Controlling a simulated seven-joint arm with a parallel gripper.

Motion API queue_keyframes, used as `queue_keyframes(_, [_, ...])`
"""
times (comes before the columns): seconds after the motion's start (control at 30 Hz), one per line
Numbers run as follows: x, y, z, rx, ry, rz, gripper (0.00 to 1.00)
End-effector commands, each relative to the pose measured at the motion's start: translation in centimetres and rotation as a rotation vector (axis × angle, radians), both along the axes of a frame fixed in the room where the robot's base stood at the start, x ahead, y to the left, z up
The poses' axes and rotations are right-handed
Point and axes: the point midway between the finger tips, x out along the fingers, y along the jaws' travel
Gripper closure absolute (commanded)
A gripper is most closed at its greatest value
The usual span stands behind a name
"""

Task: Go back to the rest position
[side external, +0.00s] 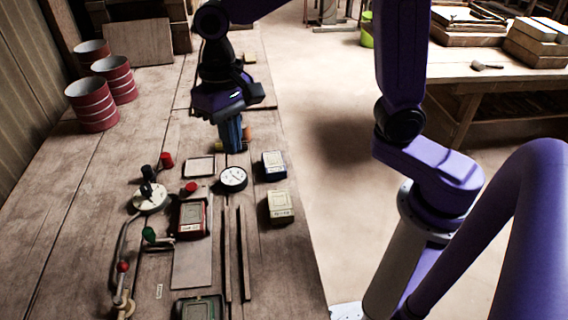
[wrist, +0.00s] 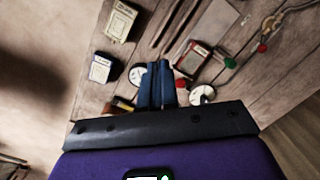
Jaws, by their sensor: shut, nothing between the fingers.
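My gripper (side external: 233,150) points down over the workbench, behind the dial gauge (side external: 232,178). Its blue fingers (wrist: 157,68) are together with nothing between them. The red-framed tile mould (side external: 192,219) sits on the bench at the end of a flat grey plate (side external: 192,267); it also shows in the wrist view (wrist: 190,58). A lever device with a round pale base (side external: 150,199) and green and red knobs stands to its left. The fingers hide part of the bench and a yellow-orange item (side external: 247,133) behind them.
Two labelled boxes (side external: 274,164) (side external: 279,206) stand near the bench's right edge. A pale framed tile (side external: 199,167) lies left of the gauge. Two dark rails (side external: 227,262) and a green-framed tray (side external: 198,307) are in front. Red drums (side external: 92,104) stand back left; bare bench lies in front of them.

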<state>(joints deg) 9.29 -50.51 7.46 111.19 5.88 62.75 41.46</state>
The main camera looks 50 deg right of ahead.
Motion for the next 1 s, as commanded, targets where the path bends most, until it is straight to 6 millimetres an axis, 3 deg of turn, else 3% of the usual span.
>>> queue_keyframes(0.7, [-15.7,-11.6,-2.2,0.012,-0.107,0.938,1.0])
queue_keyframes(1.0, [-18.7,-14.1,-3.1,0.013,-0.126,1.139,1.0])
